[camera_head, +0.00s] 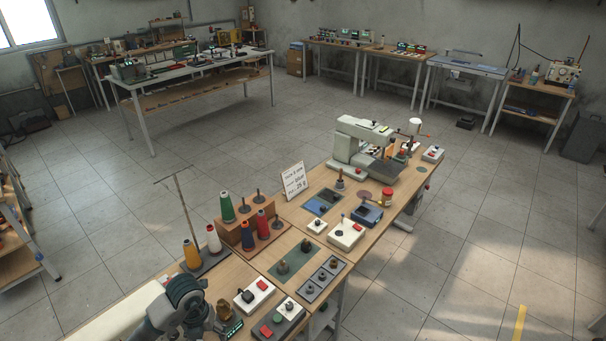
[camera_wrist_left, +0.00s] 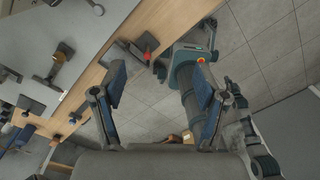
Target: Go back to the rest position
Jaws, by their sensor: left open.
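My left arm (camera_head: 178,302) comes in at the bottom left of the head view, low over the near end of the workbench (camera_head: 95,318). In the left wrist view my left gripper (camera_wrist_left: 159,92) is open, its two fingers wide apart. A grey and teal jointed part, apparently of my own body, shows behind the right finger. My right gripper does not show clearly in either view.
Near the arm are a box with a red button (camera_head: 255,294) and a dark plate with bolts (camera_head: 321,279). Thread spools, including a yellow one (camera_head: 192,254), stand farther along. A sewing machine (camera_head: 363,147) stands at the far end.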

